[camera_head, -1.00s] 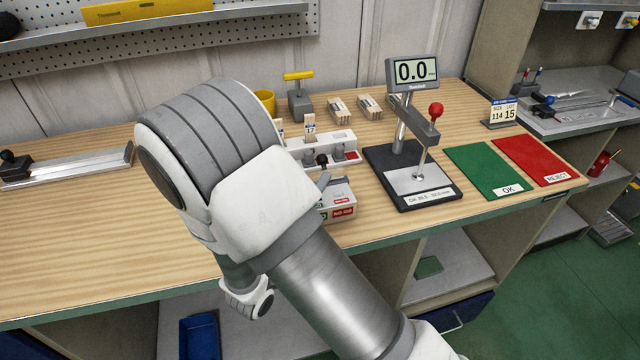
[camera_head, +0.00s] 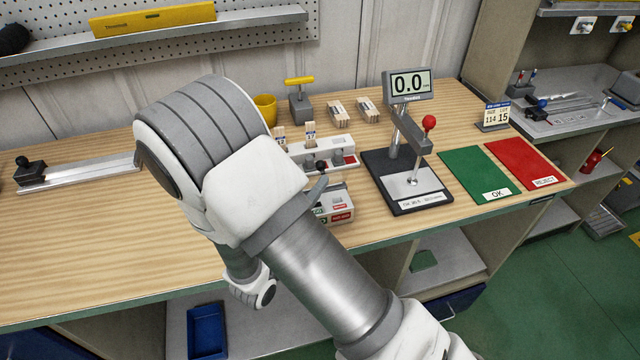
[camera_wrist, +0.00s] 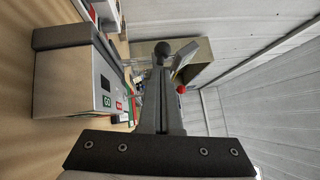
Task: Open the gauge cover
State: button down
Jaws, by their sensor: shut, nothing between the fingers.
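A box with green GO and red labels (camera_head: 340,208) stands near the bench's front edge in the head view, partly hidden behind my arm. In the wrist view the same box (camera_wrist: 75,85) is at left, pale with a dark grey part along its upper end. I cannot tell whether its cover is open. My gripper (camera_wrist: 163,75) is shut and empty, beside the box and apart from it in the wrist view. A black ball knob (camera_wrist: 161,49) appears just past the fingertips; I cannot tell whether they touch.
A white slotted fixture (camera_head: 345,152) stands behind the box. A display gauge stand (camera_head: 408,85) with a red knob is to its right, then green OK (camera_head: 470,170) and red REJECT (camera_head: 525,163) mats. The bench's left front is clear.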

aim_at(314, 175)
jog(key=shift+w+a+r+p, duration=0.1)
jog(key=shift+w+r+p, duration=0.15)
jog(key=shift+r+p, duration=0.5)
jog(key=p, duration=0.2)
jog(key=w+n+g+p, duration=0.1)
jog(key=p, duration=0.1)
jog(key=shift+a+r+y, duration=0.1)
jog(key=shift+r+y, duration=0.1)
jog(key=shift+y, duration=0.2)
jog(key=shift+w+a+n+g+p, duration=0.1)
jog(key=shift+w+n+g+p, duration=0.25)
jog(key=shift+n+p, duration=0.35)
jog(key=shift+w+a+f+p, duration=0.1)
jog(key=shift+w+p, duration=0.15)
jog(key=shift+p, duration=0.3)
jog(key=shift+w, duration=0.1)
